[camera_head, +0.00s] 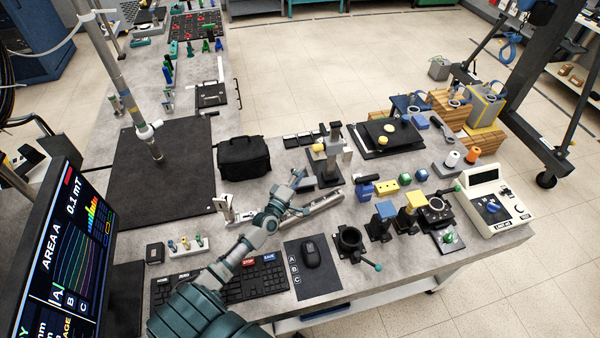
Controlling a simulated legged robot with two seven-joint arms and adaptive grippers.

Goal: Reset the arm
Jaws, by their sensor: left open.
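My left arm comes in from the bottom edge and reaches up over the grey workbench (400,270). My left gripper (299,193) is at its far end, open and holding nothing that I can see. My right gripper is out of view.
A black bag (244,158), a grey stand (333,150), a black clamp (350,243) and a white meter (494,206) crowd the bench. A dark mat (180,180) is mostly bare.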

